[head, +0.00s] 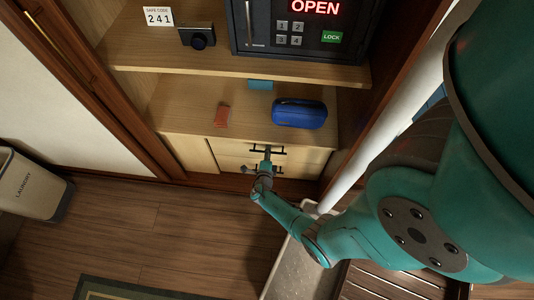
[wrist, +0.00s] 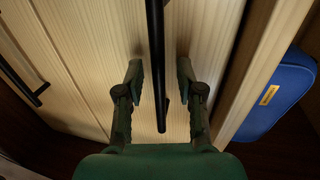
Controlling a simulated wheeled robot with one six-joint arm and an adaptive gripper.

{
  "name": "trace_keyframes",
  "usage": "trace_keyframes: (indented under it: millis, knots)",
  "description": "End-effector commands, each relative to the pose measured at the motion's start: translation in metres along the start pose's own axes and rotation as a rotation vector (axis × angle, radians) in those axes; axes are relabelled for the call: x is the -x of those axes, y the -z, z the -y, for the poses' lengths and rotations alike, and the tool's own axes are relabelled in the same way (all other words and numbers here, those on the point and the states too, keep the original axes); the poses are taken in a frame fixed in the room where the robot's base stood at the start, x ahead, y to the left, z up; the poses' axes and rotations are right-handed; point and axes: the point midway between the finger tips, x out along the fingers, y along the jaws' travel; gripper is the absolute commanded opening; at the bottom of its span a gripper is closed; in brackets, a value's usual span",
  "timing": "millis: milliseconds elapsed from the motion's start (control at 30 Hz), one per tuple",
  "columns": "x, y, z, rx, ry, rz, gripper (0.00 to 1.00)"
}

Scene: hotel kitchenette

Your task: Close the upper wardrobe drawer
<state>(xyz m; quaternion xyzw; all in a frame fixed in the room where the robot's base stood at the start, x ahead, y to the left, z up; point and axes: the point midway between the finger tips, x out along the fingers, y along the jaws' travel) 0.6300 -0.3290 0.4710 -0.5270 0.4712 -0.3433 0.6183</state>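The upper wardrobe drawer (head: 232,149) is a pale wood front with a black bar handle (head: 284,152), below the shelf with the blue case. In the wrist view its front (wrist: 205,30) fills the middle. I cannot tell how far it stands out. My gripper (head: 267,156) is at this handle. In the wrist view my gripper (wrist: 157,85) is open, with one finger on each side of the black handle (wrist: 157,50). The fingers look apart from the bar; whether the tips touch the front is unclear. The lower drawer's handle (wrist: 38,95) shows at the left.
A blue case (head: 299,113), a red item (head: 222,116) and a small teal box (head: 261,85) rest on the shelf above. Higher up are a safe (head: 265,25) and a camera (head: 197,37). A laundry bin (head: 30,185) stands left. The wooden floor (head: 185,235) before the wardrobe is mostly clear.

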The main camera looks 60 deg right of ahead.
Motion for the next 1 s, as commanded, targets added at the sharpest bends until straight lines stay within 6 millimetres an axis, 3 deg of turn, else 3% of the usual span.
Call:
trace_keyframes:
  millis: [600,1000]
  knots:
    - [0.088,0.0,0.0,0.002,-0.001,0.005,0.37]
    - [0.115,0.0,0.0,0.001,-0.001,0.001,0.37]
